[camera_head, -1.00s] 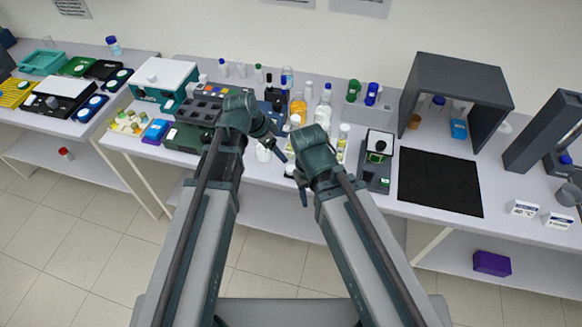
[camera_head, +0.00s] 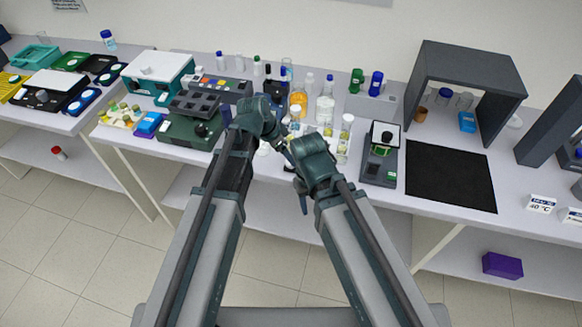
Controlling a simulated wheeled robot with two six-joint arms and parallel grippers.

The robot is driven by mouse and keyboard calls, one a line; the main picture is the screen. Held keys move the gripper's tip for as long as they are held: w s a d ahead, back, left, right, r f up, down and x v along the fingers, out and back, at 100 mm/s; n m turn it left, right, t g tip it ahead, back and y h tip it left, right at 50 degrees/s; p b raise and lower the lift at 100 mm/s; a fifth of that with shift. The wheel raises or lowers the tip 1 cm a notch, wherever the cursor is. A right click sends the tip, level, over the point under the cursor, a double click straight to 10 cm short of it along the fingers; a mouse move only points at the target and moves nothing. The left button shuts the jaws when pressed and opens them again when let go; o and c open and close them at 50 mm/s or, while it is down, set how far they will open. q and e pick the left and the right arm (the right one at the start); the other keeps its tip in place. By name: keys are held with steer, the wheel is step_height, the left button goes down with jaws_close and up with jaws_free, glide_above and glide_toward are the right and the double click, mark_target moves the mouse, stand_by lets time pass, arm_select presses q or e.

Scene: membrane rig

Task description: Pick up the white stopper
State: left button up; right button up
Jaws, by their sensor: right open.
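I cannot single out the white stopper for sure. Several small white caps show on the bench, one on a bottle (camera_head: 295,110) just behind my grippers and one on a vial (camera_head: 347,120) to their right. A small white item (camera_head: 263,151) is partly hidden beside my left gripper (camera_head: 279,146). The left gripper points down and right over the bench front; its jaws are too small and covered to read. My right gripper (camera_head: 294,178) is open, with nothing seen between its fingers, near the bench's front edge. The arms hide part of the bench.
Several bottles, including a clear one (camera_head: 325,107) and an orange one (camera_head: 299,97), crowd the bench behind my grippers. A grey device (camera_head: 379,166) and a black mat (camera_head: 450,177) lie to the right, beside a dark open-front box (camera_head: 478,66). The mat is empty.

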arm_select(q)
steer(key=b+x, duration=0.4)
steer(key=shift+w+a+f, duration=0.2)
steer(key=shift+a+f, duration=0.1)
steer(key=shift+a, duration=0.05)
steer(key=shift+w+d+f+b, duration=0.1)
steer(key=shift+d+f+b, duration=0.1)
steer(key=shift+f+b, duration=0.25)
steer(key=shift+r, duration=0.15)
steer(key=c, duration=1.2)
steer(key=shift+c, duration=0.2)
steer(key=shift+r, duration=0.1)
